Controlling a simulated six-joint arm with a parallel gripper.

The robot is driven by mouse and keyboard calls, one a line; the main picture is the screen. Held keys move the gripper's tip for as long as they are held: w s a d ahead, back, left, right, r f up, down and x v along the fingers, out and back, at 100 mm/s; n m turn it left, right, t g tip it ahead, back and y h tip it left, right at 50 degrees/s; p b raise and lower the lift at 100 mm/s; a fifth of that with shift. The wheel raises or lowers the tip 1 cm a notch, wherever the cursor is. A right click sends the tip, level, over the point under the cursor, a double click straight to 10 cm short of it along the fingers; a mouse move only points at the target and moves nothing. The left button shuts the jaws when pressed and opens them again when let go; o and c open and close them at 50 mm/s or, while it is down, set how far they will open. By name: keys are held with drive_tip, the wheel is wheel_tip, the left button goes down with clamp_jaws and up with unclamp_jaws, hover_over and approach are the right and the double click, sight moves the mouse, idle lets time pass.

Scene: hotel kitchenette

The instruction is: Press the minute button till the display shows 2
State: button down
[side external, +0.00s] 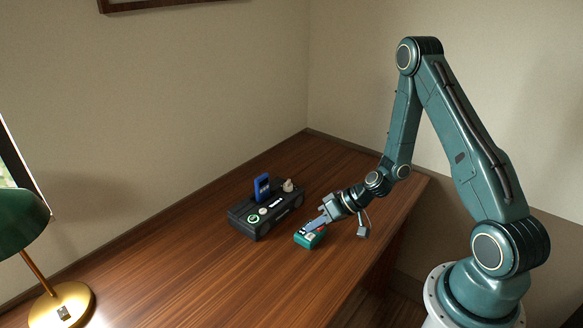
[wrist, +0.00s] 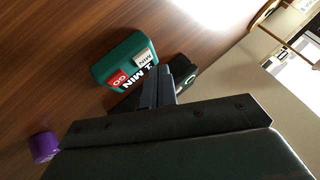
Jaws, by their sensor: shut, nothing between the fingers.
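The green timer (side external: 310,238) sits on the wooden desk, below the tip of my gripper (side external: 323,220). In the wrist view, the timer (wrist: 125,62) shows a white button marked MIN (wrist: 143,57) and a red button marked GO (wrist: 117,78). A dark display (wrist: 135,84) shows large white letters MIN, with a character before them that I cannot read surely. My gripper (wrist: 160,88) is shut and empty, its fingers close to the display side of the timer and partly covering it. I cannot tell whether they touch it.
A black box (side external: 270,217) with a blue upright piece (side external: 262,187) stands left of the timer. A brass lamp (side external: 65,302) stands at the left front. A purple object (wrist: 44,146) shows in the wrist view. The desk (side external: 165,270) is largely clear.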

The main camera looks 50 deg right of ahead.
sight(315, 236)
drive_tip(key=shift+f, duration=0.8)
idle(1.2)
drive_tip(key=shift+r, duration=0.1)
idle(0.3)
drive_tip(key=shift+r, duration=0.65)
drive_tip(key=shift+r, duration=0.1)
drive_tip(key=shift+r, duration=2.45)
